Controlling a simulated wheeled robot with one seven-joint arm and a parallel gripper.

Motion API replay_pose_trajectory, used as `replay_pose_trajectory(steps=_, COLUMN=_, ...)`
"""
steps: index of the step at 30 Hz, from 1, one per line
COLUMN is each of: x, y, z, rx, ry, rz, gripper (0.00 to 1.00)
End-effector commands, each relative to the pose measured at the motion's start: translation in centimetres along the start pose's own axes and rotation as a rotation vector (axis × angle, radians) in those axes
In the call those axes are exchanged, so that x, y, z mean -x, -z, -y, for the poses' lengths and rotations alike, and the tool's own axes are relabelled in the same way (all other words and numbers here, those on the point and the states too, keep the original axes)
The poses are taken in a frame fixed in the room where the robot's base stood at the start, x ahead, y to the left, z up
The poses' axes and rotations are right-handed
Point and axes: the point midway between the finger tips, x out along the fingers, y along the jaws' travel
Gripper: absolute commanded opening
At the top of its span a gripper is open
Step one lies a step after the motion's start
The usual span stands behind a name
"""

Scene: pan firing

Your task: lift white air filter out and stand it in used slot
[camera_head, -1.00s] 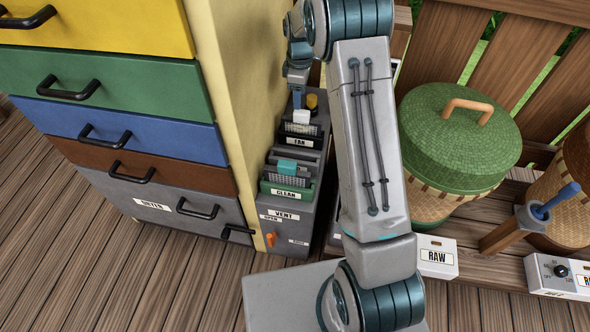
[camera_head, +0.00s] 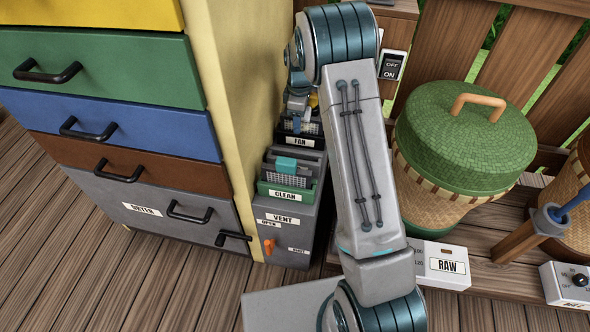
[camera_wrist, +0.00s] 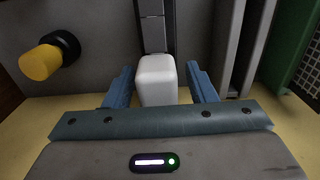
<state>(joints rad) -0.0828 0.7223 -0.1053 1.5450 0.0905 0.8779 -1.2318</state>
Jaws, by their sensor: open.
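The white air filter's handle (camera_wrist: 157,82) stands between the two fingers of my gripper (camera_wrist: 160,72) in the wrist view. The fingers are open, with a gap on each side of the handle. In the head view my gripper (camera_head: 299,112) is over the slot labelled FAN (camera_head: 300,141), where the filter's mesh (camera_head: 291,125) shows in part. My gripper and arm hide most of the white handle there. A filter with a teal handle (camera_head: 286,164) stands in the green CLEAN slot (camera_head: 285,194). I cannot read any used label.
A yellow knob (camera_wrist: 42,62) is left of the handle in the wrist view. The VENT box (camera_head: 283,219) has an orange lever (camera_head: 269,245). The drawer cabinet (camera_head: 110,130) stands close on the left. A green-lidded basket (camera_head: 460,135) and the RAW box (camera_head: 446,265) are right of my arm.

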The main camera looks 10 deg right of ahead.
Motion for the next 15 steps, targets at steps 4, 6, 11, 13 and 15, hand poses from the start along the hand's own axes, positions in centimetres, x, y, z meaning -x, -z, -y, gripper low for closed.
replay_pose_trajectory(steps=4, x=0.06, y=0.01, z=0.01, rx=0.000, ry=0.000, rz=0.000, gripper=0.43)
replay_pose_trajectory(steps=6, x=0.06, y=0.01, z=0.01, rx=0.000, ry=0.000, rz=0.000, gripper=0.23)
replay_pose_trajectory(steps=11, x=0.09, y=0.02, z=0.01, rx=0.000, ry=0.000, rz=0.000, gripper=0.00)
replay_pose_trajectory(steps=13, x=0.14, y=0.02, z=0.01, rx=0.000, ry=0.000, rz=0.000, gripper=0.00)
replay_pose_trajectory(steps=15, x=0.29, y=0.02, z=0.01, rx=0.000, ry=0.000, rz=0.000, gripper=0.00)
